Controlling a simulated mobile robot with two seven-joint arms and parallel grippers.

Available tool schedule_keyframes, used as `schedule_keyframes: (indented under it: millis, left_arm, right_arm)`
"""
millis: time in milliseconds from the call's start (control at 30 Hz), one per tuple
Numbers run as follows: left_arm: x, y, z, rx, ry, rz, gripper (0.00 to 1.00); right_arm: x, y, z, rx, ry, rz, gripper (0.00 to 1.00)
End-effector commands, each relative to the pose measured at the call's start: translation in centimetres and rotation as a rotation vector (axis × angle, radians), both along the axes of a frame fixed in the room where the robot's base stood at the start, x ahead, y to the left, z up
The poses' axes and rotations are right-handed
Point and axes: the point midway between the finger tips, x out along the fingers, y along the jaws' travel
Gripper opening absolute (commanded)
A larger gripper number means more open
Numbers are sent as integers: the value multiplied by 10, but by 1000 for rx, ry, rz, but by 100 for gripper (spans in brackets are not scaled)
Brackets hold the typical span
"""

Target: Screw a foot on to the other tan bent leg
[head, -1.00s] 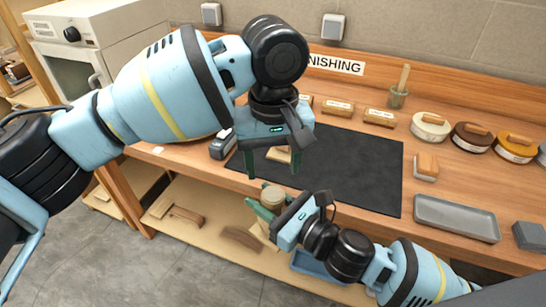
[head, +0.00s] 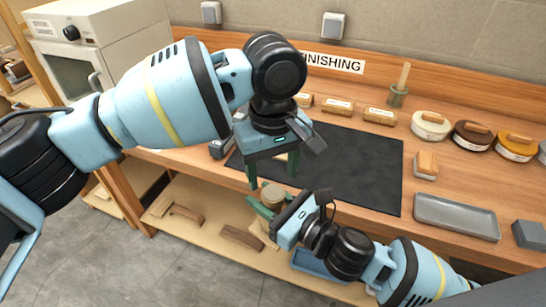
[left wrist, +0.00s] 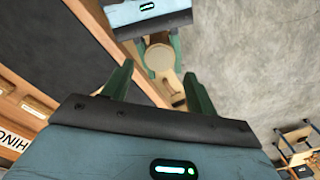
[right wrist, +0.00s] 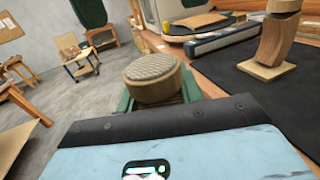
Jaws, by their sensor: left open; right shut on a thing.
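The foot also shows in the left wrist view (left wrist: 158,60). My left gripper (head: 272,177) is open and empty, pointing down just above the foot, clear of it. Another bent leg (right wrist: 275,45) stands on the mat, with a round foot on top.
The dark mat (head: 355,165) covers the bench middle. Wooden blocks, round tins (head: 430,125) and a grey tray (head: 456,217) line the back and right. A lower shelf (head: 185,222) holds curved wooden pieces. A blue bin (head: 318,266) lies below my right arm.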

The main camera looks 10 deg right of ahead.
Motion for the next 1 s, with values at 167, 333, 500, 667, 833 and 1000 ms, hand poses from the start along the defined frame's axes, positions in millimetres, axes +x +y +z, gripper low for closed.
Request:
schedule_keyframes:
  millis: [167,333,500,667,833,1000]
  left_arm:
    - [-1,0,-27,0,2,-1,58]
    - [0,0,-43,0,0,0,58]
    - [0,0,-50,-2,0,0,58]
    - [0,0,-50,-2,0,0,58]
    - [0,0,-50,-1,0,0,50]
    - [0,0,-50,-1,0,0,28]
  right_arm:
    - [0,0,1,1,-2,0,0]
    - [0,0,1,1,-2,0,0]
    - [0,0,1,1,-2,0,0]
    - [0,0,1,1,-2,0,0]
    - [0,0,1,1,-2,0,0]
    - [0,0,1,1,-2,0,0]
